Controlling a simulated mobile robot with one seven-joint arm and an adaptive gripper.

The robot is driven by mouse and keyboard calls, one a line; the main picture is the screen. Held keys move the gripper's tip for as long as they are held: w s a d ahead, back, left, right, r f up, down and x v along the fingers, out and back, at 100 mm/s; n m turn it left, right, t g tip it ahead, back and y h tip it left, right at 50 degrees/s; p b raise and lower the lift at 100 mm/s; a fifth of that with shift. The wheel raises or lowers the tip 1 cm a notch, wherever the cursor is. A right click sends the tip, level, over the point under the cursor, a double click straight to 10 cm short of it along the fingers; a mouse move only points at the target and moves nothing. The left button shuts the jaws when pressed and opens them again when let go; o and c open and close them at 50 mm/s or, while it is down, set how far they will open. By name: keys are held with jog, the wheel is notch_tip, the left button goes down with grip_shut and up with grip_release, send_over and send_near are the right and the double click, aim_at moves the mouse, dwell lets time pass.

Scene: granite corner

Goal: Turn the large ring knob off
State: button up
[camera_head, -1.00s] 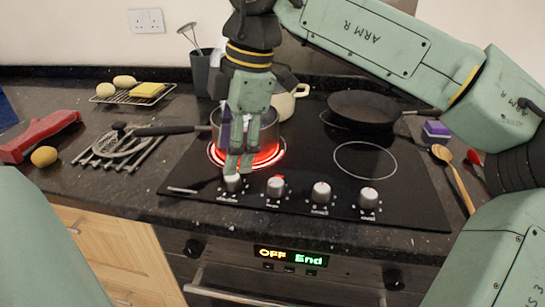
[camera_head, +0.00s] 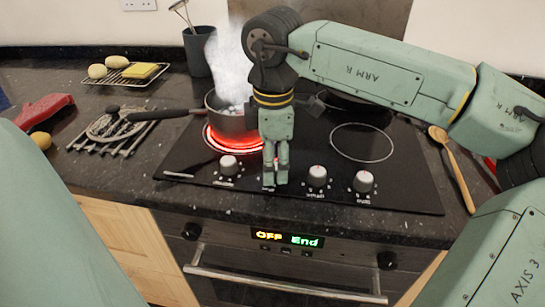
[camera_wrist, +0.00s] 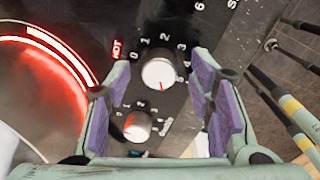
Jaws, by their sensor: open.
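My gripper (camera_head: 275,184) points down over the front knob row in the head view and hides the second knob from the left. In the wrist view its purple-padded fingers (camera_wrist: 158,82) are apart on either side of a white-topped knob (camera_wrist: 158,72) with a red pointer and a numbered dial. A second knob (camera_wrist: 137,126) with a red mark shows nearer the palm. I cannot tell whether the fingers touch a knob. The large ring (camera_head: 232,143) at front left glows red; it also shows in the wrist view (camera_wrist: 52,70). A red HOT label lies near the first dial.
A steaming pan (camera_head: 230,116) with a long dark handle stands on the glowing ring. Other knobs (camera_head: 228,165), (camera_head: 317,176) and (camera_head: 363,181) flank my gripper. A wooden spoon (camera_head: 453,165) lies right. The oven display (camera_head: 287,238) reads OFF End.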

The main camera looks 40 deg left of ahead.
jog(key=shift+f, duration=0.1)
jog(key=shift+c, duration=0.5)
grip_shut()
